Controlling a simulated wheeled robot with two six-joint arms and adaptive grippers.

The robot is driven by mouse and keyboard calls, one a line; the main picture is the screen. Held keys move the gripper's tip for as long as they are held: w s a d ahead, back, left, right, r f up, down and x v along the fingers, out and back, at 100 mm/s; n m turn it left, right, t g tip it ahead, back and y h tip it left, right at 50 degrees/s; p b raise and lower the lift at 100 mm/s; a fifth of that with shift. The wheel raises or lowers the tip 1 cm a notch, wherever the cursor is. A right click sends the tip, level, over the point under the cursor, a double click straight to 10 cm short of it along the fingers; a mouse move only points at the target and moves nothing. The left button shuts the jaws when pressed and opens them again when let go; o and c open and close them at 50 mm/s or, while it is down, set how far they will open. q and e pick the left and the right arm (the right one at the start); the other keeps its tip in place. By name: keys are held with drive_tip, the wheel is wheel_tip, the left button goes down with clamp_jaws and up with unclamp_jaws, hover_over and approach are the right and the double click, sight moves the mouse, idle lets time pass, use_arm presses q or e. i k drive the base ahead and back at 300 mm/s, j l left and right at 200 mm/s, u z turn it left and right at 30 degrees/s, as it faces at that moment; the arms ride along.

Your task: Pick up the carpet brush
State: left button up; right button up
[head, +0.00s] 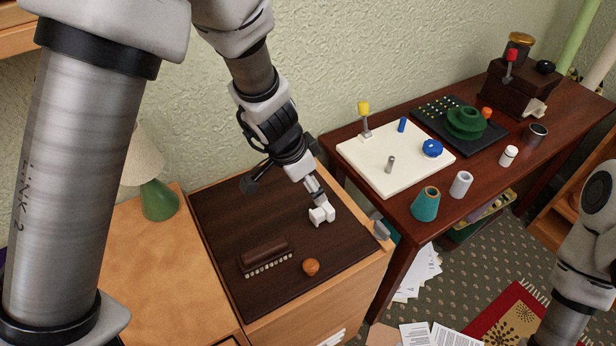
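The carpet brush (264,251) lies on a dark mat (222,216) on top of a wooden cabinet. It has a dark brown back and a row of pale bristle tufts along its near side. My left gripper (321,213) is over the mat's right part, up and to the right of the brush and apart from it. Its pale tips are small here, and I cannot tell whether they are open or shut. My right arm shows at the right edge, but its gripper is out of view.
A small orange-brown ball (311,267) lies right of the brush. A green lamp (159,200) stands to the left. The dark red table (403,203) at right holds a white board (359,154), a teal spool (425,204) and other items. Papers (421,270) lie on the floor.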

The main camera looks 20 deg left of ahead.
sight(256, 258)
drive_tip(key=k, duration=1)
